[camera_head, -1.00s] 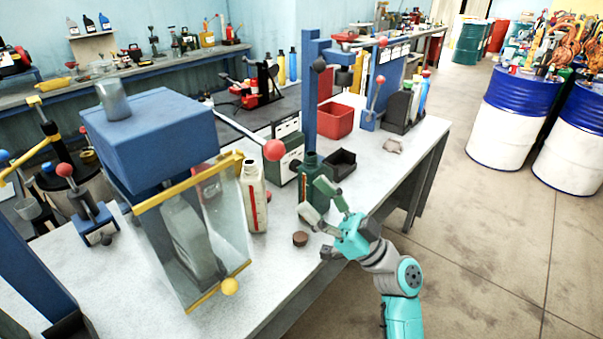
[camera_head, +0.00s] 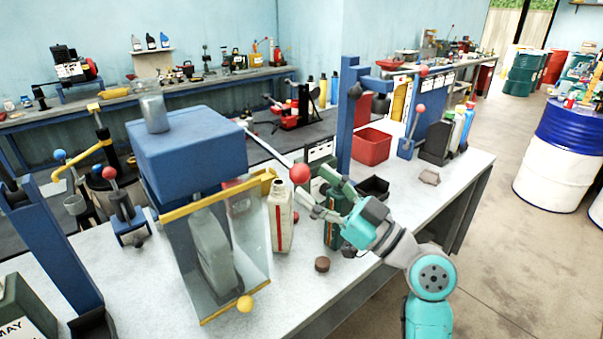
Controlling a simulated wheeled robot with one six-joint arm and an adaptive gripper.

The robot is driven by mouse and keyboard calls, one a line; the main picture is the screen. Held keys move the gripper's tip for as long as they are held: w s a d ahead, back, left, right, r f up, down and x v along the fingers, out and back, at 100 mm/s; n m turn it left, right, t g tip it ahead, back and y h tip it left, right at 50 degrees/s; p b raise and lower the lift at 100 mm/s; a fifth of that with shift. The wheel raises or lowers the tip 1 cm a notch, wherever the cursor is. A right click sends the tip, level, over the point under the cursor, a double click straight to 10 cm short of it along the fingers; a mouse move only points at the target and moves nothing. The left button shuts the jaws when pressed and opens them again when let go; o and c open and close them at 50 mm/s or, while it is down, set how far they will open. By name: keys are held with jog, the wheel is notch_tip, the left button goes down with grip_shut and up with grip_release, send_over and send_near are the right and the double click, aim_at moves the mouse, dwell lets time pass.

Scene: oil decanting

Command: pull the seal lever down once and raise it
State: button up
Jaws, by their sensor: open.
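The lever is a long pale rod (camera_head: 262,143) with a red ball knob (camera_head: 300,173) at its near end. It slopes down to the right from behind the blue box-shaped machine (camera_head: 190,145); its pivot is hidden. My gripper (camera_head: 313,184) is open and empty, with its fingers pointing left at the red knob. The fingertips are very close to the knob, just right of and below it in the picture; I cannot tell whether they touch. A white bottle with a red stripe (camera_head: 281,222) stands below the knob. A dark green bottle (camera_head: 332,232) is partly hidden behind my gripper.
A clear guard with yellow bars (camera_head: 222,311) hangs at the machine's front. A brown cap (camera_head: 322,264) lies on the grey bench. A blue post (camera_head: 346,125), red bin (camera_head: 372,146) and black tray (camera_head: 373,187) stand behind my gripper. The bench's front-right edge is clear.

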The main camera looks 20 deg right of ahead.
aim_at(301, 174)
jog(key=shift+x, duration=1.95)
jog(key=shift+c, duration=0.2)
grip_shut()
